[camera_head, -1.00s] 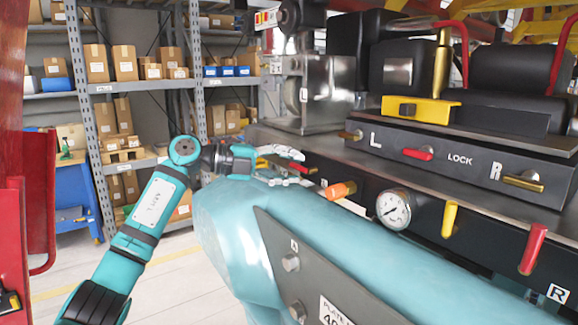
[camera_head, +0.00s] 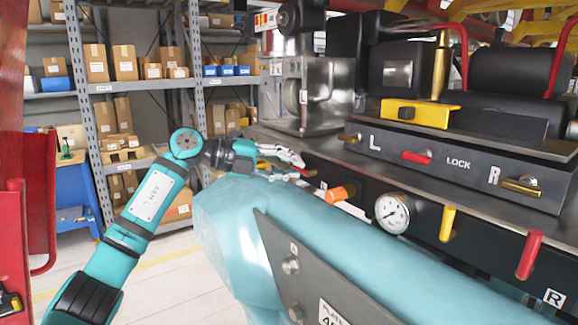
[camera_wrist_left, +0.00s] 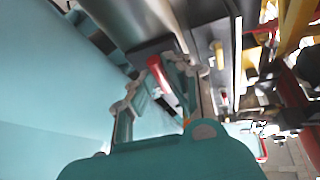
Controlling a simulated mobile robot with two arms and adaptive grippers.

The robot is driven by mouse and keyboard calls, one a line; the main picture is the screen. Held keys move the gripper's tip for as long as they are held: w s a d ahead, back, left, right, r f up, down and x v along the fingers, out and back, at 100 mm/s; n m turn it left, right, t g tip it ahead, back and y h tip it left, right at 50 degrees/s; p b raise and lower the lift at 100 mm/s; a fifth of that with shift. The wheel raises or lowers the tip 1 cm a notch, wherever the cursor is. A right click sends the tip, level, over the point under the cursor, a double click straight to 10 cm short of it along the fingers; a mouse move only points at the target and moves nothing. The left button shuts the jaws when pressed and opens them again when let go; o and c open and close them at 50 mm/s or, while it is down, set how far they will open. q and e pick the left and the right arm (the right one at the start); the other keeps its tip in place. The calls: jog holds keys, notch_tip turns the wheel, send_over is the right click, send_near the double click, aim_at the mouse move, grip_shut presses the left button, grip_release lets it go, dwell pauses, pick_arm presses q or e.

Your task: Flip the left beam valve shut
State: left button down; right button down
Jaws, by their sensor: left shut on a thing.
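My left gripper (camera_head: 298,168) is at the left end of the dark beam (camera_head: 420,225), in front of its face. It is shut on a red lever, taken to be the left beam valve's handle. The red lever (camera_wrist_left: 158,75) shows between the two fingers in the left wrist view. In the head view only a small red bit of it shows; the fingers hide the rest. Its exact angle is hard to tell. My right gripper is not in view.
An orange knob (camera_head: 340,193), a gauge (camera_head: 392,212), a yellow lever (camera_head: 447,223) and a red lever (camera_head: 530,254) line the beam to the right. Above is a panel (camera_head: 455,165) marked L, LOCK and R. A large teal body fills the lower middle.

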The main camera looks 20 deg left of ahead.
pick_arm(q)
jog(key=shift+s+d+r+m+y, duration=0.1)
jog(key=shift+r+m+y, duration=0.3)
jog(key=shift+m, duration=0.2)
jog(key=shift+s+d+r+m+t+y+p, duration=0.1)
jog(key=shift+r+m+t+y+p, duration=0.2)
jog(key=shift+m, duration=0.4)
jog(key=shift+s+d+m+t+y, duration=0.2)
jog(key=shift+m+t+y, duration=0.1)
jog(key=shift+m+y, duration=0.3)
jog(key=shift+d+r+m+y+b, duration=0.2)
jog(key=shift+m+y+b, duration=0.2)
jog(key=shift+m+b, duration=0.15)
jog(key=shift+s+d+r+m+t+y+b, duration=0.1)
jog(key=shift+s+d+m+t+y+b, duration=0.25)
jog(key=shift+m+b, duration=0.3)
jog(key=shift+s+d+r+m+t+y+b, duration=0.1)
jog(key=shift+m+t+y+b, duration=0.3)
jog(key=shift+m+b, duration=0.2)
jog(key=m+y+b, duration=0.1)
jog(key=b, duration=0.1)
jog(key=s+d+m+t+y+b, duration=0.1)
jog(key=m+b, duration=0.1)
jog(key=shift+d+r+t, duration=0.15)
jog(key=shift+t, duration=0.1)
